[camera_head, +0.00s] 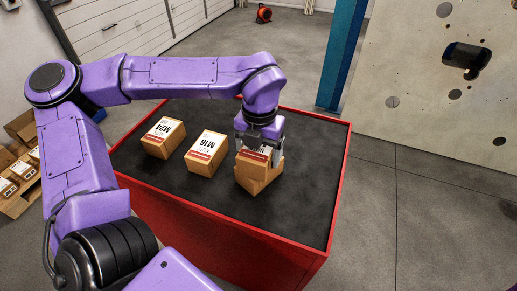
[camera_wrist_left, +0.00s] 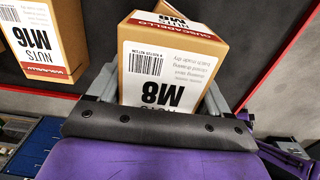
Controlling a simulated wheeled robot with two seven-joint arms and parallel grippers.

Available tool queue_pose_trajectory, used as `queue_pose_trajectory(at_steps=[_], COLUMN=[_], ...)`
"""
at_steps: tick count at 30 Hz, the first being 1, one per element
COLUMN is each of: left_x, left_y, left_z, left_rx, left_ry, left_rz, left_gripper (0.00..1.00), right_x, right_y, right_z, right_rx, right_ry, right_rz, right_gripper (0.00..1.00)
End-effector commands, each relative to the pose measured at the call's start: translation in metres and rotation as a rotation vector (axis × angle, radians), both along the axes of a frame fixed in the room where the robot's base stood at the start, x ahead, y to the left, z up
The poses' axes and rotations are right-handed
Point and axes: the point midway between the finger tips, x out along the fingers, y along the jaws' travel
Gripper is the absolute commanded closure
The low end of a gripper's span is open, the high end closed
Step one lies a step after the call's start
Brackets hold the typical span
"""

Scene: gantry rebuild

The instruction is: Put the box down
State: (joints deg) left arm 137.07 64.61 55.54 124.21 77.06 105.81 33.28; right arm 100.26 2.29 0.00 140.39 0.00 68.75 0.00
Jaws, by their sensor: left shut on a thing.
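My left gripper (camera_head: 259,138) is shut on a brown cardboard box (camera_head: 249,163) with a white label, above the right part of the red-framed black table top. The wrist view shows the held box (camera_wrist_left: 165,60) between the two fingers (camera_wrist_left: 158,100), its label reading M8 nuts. Another cardboard box (camera_head: 262,185) shows directly below the held one, turned at a different angle and partly hidden by it. The held box looks to be on or just over it; I cannot tell if they touch. My right gripper is not in view.
An M16 box (camera_head: 205,156) and an M24 box (camera_head: 163,139) stand to the left on the table (camera_head: 308,190). The M16 box also shows in the wrist view (camera_wrist_left: 50,45). The table's right side and front strip are clear. More boxes (camera_head: 22,170) lie at far left.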

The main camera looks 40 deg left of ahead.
Motion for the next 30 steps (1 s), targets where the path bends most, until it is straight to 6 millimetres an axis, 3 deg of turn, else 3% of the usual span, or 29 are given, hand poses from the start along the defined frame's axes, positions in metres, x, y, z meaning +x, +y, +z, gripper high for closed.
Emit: queue_pose_trajectory(at_steps=[11,12,14,23,30], left_x=[0.0,0.0,0.0,0.001,0.001], left_y=[0.0,0.0,0.0,0.0,0.0], left_z=[-0.005,-0.005,-0.005,0.004,0.062], left_rx=[0.0,0.0,0.0,0.001,0.002], left_ry=[-0.001,0.0,0.0,-0.004,-0.007], left_rz=[0.001,0.0,0.0,0.001,0.002], left_gripper=[0.71,0.15,0.0,0.0,0.0], right_x=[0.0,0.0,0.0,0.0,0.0], right_y=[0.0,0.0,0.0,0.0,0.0], right_z=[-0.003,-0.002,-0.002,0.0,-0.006], right_rx=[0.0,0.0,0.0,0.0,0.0], right_ry=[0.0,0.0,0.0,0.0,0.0], right_rz=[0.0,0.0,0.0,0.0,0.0], right_gripper=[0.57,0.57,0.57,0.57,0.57])
